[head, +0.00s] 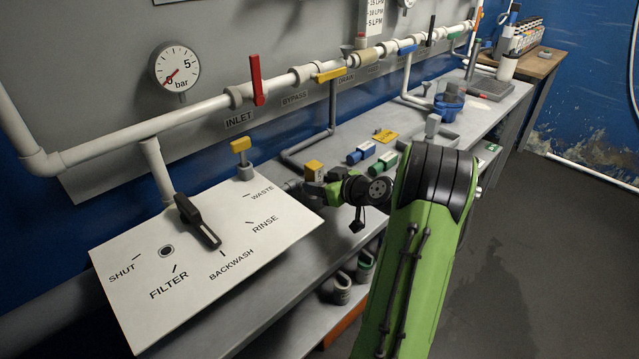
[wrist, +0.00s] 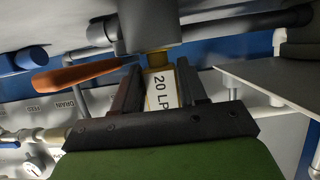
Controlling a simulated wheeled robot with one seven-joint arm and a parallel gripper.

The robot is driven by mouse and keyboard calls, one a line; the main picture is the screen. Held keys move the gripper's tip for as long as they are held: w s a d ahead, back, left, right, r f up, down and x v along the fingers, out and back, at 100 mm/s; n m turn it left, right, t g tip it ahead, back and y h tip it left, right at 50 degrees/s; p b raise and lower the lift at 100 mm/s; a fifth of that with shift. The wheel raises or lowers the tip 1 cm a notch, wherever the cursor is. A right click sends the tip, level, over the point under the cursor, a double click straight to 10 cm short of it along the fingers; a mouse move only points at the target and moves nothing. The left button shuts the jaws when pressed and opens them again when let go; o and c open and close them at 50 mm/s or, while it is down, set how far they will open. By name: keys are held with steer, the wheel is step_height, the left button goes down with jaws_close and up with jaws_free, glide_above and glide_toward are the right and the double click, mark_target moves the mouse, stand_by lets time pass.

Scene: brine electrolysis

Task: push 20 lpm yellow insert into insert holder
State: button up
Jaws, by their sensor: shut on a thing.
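The yellow insert (wrist: 154,74), with a white "20 LP…" label, is between the two dark fingers of my gripper (wrist: 165,84) in the wrist view. My gripper is shut on it. The insert's far end meets a grey round body (wrist: 150,28), which looks like the insert holder. The wrist view does not show how deep the insert sits. In the head view my gripper (head: 312,190) is low over the bench, right of the white panel. A yellow block (head: 313,169) shows there; I cannot tell whether it is the insert.
A blue insert (head: 361,152) and a green insert (head: 383,162) lie on the bench (head: 470,132) behind my gripper. The white valve panel (head: 210,265) with a black lever (head: 198,220) is at the left. An orange handle (wrist: 82,74) is close to my left finger.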

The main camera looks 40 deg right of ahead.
steer(key=shift+s+a+f, duration=0.1)
steer(key=shift+s+f, duration=0.1)
steer(key=shift+f, duration=0.4)
steer(key=o, duration=1.2)
steer(key=shift+a, duration=0.1)
steer(key=shift+c, duration=0.2)
steer(key=shift+s, duration=0.1)
steer(key=shift+d+r, duration=0.25)
steer(key=shift+r, duration=0.1)
steer(key=shift+w+d, duration=0.1)
steer(key=shift+w, duration=0.1)
steer(key=c, duration=0.7)
jaws_close()
